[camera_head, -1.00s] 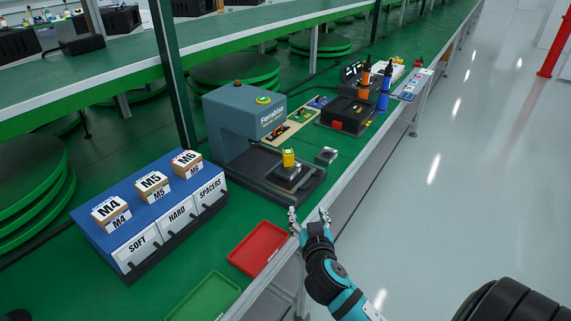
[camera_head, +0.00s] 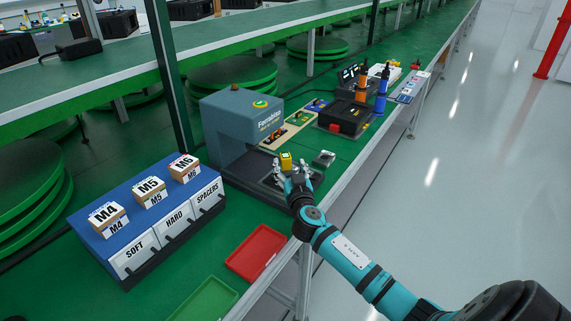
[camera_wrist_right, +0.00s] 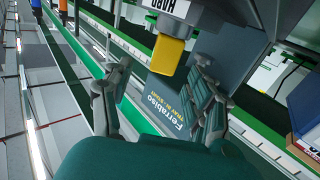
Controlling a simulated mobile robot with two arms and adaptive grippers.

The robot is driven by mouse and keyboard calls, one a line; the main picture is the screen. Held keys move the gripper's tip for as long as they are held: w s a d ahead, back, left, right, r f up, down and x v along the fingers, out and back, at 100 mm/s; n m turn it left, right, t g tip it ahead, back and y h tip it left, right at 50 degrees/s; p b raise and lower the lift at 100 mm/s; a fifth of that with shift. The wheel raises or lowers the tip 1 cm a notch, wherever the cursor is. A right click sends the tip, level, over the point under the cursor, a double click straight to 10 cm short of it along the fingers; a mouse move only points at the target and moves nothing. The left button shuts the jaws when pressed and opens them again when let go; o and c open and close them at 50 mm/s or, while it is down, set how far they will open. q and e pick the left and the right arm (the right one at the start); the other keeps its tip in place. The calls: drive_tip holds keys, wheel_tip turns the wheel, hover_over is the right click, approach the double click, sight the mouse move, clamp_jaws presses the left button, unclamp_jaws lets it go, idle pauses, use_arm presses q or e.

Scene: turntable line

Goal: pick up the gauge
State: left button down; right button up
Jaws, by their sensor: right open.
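The gauge appears to be the small yellow block (camera_head: 286,160) at the tray of the blue-grey Ferrabiso machine (camera_head: 240,118). In the right wrist view the yellow piece (camera_wrist_right: 169,54) sits against a grey part with a "HARD" label. My right gripper (camera_head: 291,171) is open, just in front of the yellow block, and partly hides the tray. In the wrist view its two fingers (camera_wrist_right: 160,95) stand apart, with the yellow piece beyond and between them. I cannot tell whether they touch it. My left gripper is not in view.
A small grey block (camera_head: 324,158) lies right of the gripper. A red tray (camera_head: 257,252) and a green tray (camera_head: 205,301) lie near the front edge. A blue bin rack (camera_head: 150,215) stands left. Tools (camera_head: 345,118) stand farther back along the green bench.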

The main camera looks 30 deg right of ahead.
sight(287, 159)
drive_tip(key=shift+x, duration=2.75)
drive_tip(key=shift+a+r, duration=0.15)
drive_tip(key=shift+r, duration=0.1)
drive_tip(key=shift+c, duration=0.3)
clamp_jaws()
